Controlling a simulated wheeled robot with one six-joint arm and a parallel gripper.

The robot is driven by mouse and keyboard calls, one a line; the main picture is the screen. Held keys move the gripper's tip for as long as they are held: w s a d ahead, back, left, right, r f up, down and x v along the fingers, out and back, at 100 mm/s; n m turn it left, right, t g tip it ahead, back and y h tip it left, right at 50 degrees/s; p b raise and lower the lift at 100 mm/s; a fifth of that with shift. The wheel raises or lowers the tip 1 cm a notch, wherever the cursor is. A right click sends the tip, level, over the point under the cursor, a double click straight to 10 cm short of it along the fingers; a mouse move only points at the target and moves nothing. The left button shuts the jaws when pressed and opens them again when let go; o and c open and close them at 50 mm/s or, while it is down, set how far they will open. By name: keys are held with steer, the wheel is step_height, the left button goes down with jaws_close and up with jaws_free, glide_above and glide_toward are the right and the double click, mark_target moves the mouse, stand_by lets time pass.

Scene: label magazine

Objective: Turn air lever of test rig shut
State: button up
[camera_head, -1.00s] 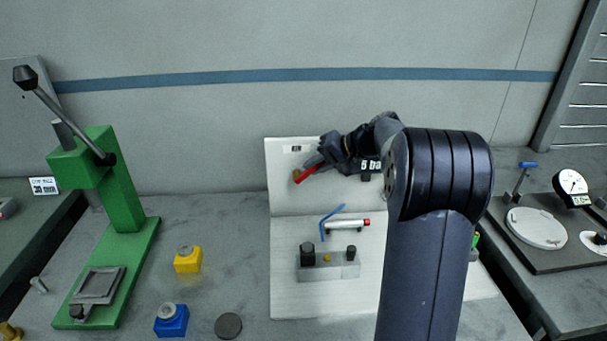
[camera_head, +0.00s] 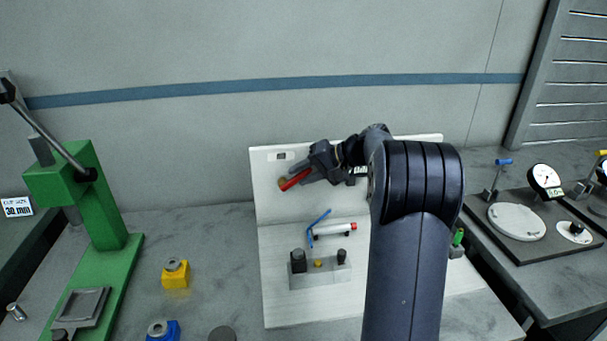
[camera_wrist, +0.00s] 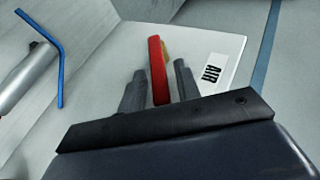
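The red air lever (camera_head: 294,180) is on the upright white panel of the test rig (camera_head: 268,205), slanting up to the right. In the wrist view the lever (camera_wrist: 157,72) stands between my two fingers, with a yellowish part behind its far end and an AIR label (camera_wrist: 211,73) to its right. My gripper (camera_head: 306,172) is at the lever's right part in the head view. In the wrist view my gripper (camera_wrist: 160,72) is open around the lever, with narrow gaps seen beside it. Whether a finger touches it is hard to tell.
Below the panel are a blue tube (camera_head: 320,222), a silver cylinder (camera_head: 332,230) and a grey block (camera_head: 320,274). A green press (camera_head: 110,215) stands left, near a yellow block (camera_head: 175,275). A gauge stand (camera_head: 535,235) is at right. My arm hides part of the rig.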

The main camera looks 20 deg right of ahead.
steer(key=shift+o, duration=0.4)
steer(key=v, duration=1)
steer(key=shift+s+d+r+b, duration=0.2)
steer(key=shift+d+b, duration=0.05)
steer(key=shift+b, duration=0.05)
steer(key=shift+c, duration=0.2)
